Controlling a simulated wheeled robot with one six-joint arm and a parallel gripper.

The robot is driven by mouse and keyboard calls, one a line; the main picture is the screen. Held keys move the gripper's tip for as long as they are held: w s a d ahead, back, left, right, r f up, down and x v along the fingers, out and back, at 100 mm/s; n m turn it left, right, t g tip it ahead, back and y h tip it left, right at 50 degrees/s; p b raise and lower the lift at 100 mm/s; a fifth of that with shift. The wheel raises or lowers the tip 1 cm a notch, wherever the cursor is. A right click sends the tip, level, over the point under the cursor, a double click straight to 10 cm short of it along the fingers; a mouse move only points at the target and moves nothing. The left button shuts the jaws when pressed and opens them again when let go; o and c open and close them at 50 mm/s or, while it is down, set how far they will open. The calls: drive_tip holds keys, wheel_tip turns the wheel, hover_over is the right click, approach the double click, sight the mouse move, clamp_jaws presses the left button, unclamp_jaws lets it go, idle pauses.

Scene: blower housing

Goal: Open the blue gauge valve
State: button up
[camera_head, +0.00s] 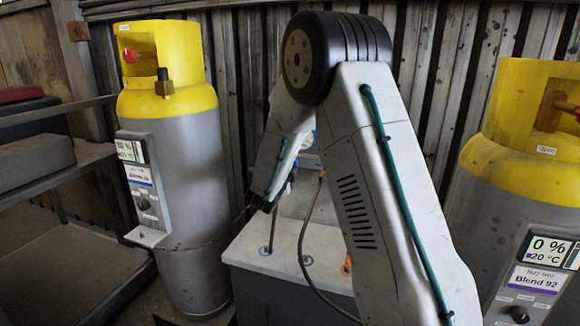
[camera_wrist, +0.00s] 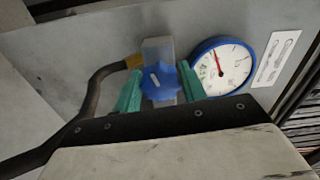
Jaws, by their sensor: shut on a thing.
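The blue valve knob (camera_wrist: 160,82) shows in the wrist view, on a grey block beside a round gauge (camera_wrist: 222,67) with a blue rim and a red needle. My gripper (camera_wrist: 159,93) has green fingers, one on each side of the knob, shut on it. A brass fitting and a dark hose (camera_wrist: 93,95) join the block on the left. In the head view my arm hides the knob and most of the gauge.
A grey and yellow cylinder (camera_head: 178,190) stands to the left, and another (camera_head: 500,180) stands at the right. A grey box (camera_head: 290,250) with hoses stands between them, behind my arm. Shelves (camera_head: 75,185) are at the far left. A corrugated wall (camera_head: 440,80) closes the back.

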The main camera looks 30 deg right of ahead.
drive_tip(key=shift+f, duration=0.1)
idle(0.3)
drive_tip(key=o, duration=1)
drive_tip(key=shift+c, duration=0.2)
drive_tip(key=v, duration=0.8)
